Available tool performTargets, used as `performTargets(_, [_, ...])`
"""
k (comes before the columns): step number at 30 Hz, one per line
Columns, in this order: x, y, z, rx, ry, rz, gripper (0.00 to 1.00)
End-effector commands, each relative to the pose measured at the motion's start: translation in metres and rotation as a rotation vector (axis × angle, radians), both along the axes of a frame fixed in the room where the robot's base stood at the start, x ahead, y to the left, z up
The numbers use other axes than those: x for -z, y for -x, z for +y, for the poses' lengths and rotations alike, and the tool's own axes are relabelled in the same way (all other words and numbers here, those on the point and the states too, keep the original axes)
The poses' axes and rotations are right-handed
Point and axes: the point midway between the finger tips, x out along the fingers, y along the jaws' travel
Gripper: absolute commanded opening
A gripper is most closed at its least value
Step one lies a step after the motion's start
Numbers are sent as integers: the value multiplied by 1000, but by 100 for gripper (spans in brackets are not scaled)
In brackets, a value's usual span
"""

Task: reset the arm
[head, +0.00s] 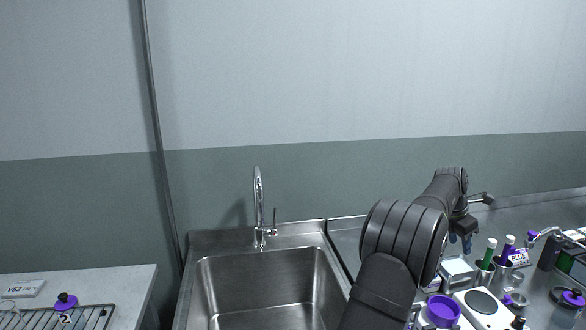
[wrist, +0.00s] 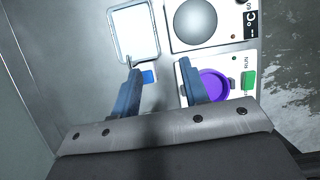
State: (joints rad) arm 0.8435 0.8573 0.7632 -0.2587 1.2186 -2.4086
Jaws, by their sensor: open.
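My gripper (head: 460,241) hangs above the steel counter at the right in the head view, fingers pointing down. In the wrist view my gripper (wrist: 159,80) has its two blue fingers well apart, with nothing between them. The arm reaches up from the bottom of the head view, bends, and extends toward the back right. Below the fingers lie a white square tray (wrist: 134,35) and a white device with a round grey plate (wrist: 195,22). A purple cup (wrist: 213,85) is just beyond the right finger, partly hidden by it.
A steel sink (head: 268,285) with a tall faucet (head: 258,205) is left of the arm. A wire rack (head: 90,316) stands far left. The air above is clear.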

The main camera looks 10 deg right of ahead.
Motion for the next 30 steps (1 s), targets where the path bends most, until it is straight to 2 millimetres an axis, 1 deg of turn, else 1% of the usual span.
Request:
performTargets(1, [-3, -8, 9, -6, 0, 0, 41])
performTargets(3, [-6, -16, 19, -7, -1, 1, 41])
performTargets(15, [-26, -62, 82, -19, 0, 0, 41])
performTargets(23, [-38, -87, 125, -26, 0, 0, 41])
performTargets(30, [-50, -108, 167, -31, 0, 0, 41])
